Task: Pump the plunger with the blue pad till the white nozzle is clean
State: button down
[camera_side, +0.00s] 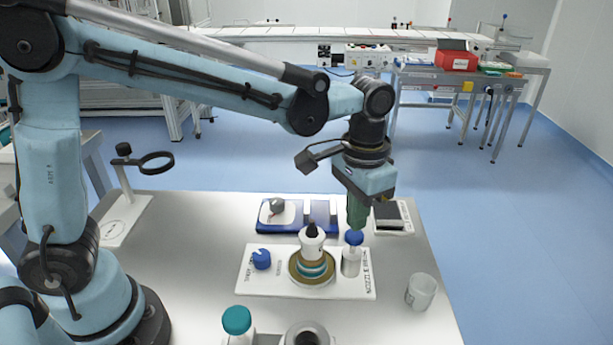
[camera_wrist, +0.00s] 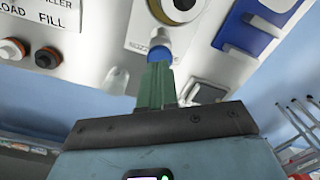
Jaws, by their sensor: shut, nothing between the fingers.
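My gripper (camera_side: 356,226) has green fingers, shut with nothing between them, pointing down just above the blue pad (camera_side: 353,239). In the wrist view the fingertips (camera_wrist: 158,64) overlap the blue pad (camera_wrist: 160,53); I cannot tell if they touch it. The pad tops the plunger, a short pale cylinder (camera_side: 351,262) standing at the right of a white labelled plate (camera_side: 262,286). Left of it, the white nozzle (camera_side: 312,242) stands upright on a round base with brown and teal rings (camera_side: 312,270). The nozzle's tip looks dark.
A blue clip-like piece (camera_side: 261,259) lies on the plate's left. Behind are a blue tray (camera_side: 323,216) and a dark-topped block (camera_side: 392,215). A clear cup (camera_side: 421,291) stands right, a teal-capped bottle (camera_side: 237,321) in front. A ring stand (camera_side: 125,195) is at left.

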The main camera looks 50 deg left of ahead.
aim_at(355, 234)
notch_tip(355, 234, up, 6)
dwell(0.8)
jog(key=s+a+f+n+t, duration=0.1)
jog(key=s+a+f+t, duration=0.1)
jog(key=a, duration=0.5)
jog(key=s+a+f+n+t, duration=0.2)
jog(key=s+a+t, duration=0.3)
jog(key=a, duration=0.3)
jog(key=shift+s, duration=0.9)
dwell(0.4)
